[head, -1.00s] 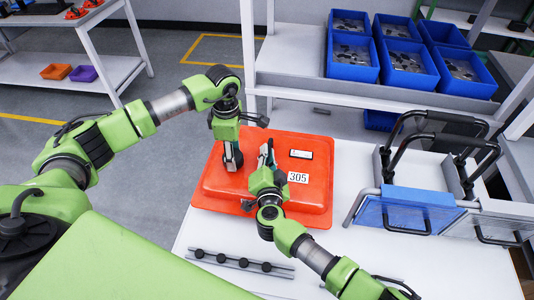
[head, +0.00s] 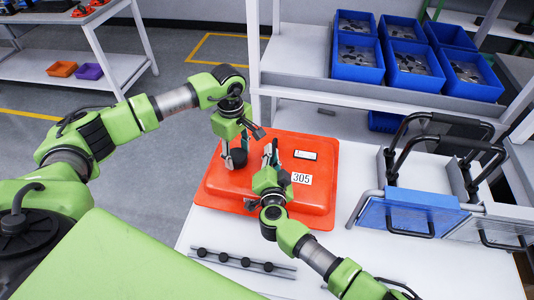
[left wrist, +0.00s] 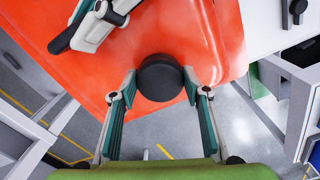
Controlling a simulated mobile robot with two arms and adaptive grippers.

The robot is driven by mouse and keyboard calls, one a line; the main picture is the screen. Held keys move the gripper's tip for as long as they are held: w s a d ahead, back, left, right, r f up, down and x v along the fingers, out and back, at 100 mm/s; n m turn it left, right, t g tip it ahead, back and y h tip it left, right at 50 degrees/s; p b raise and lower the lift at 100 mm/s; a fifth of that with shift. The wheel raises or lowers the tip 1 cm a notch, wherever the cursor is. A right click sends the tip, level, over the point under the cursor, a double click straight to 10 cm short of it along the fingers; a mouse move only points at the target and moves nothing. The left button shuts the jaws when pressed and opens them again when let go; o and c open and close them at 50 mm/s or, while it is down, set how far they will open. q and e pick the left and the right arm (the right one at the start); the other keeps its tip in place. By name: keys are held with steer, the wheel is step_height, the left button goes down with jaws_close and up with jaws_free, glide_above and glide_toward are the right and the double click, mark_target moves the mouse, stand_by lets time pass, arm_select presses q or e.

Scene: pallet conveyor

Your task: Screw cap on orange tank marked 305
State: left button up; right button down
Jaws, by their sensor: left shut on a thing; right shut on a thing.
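The orange tank (head: 320,200) lies flat on the white table with its 305 label (head: 301,179) facing up. A round black cap (head: 237,159) sits at the tank's upper left part. It also shows in the left wrist view (left wrist: 160,78), near the tank's edge. My left gripper (head: 235,150) points down from above, its two fingers shut on opposite sides of the cap. The threads under the cap are hidden. My right gripper (head: 271,152) is low over the tank, left of the label, shut on a part of the tank that its fingers hide.
A black rail with several knobs (head: 243,262) lies on the table's front part. A blue-fronted rack with black handles (head: 408,216) stands at right. Blue bins (head: 411,65) of metal parts fill the shelf behind. Bare tabletop lies right of the tank.

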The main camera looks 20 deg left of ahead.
arm_select(q)
steer(key=o, duration=0.9)
steer(key=shift+w+a, duration=0.2)
steer(key=shift+w, duration=0.05)
steer(key=shift+d, duration=0.1)
steer(key=shift+s, duration=0.15)
steer(key=n, duration=1.1)
steer(key=shift+d, duration=0.1)
steer(key=n, duration=0.4)
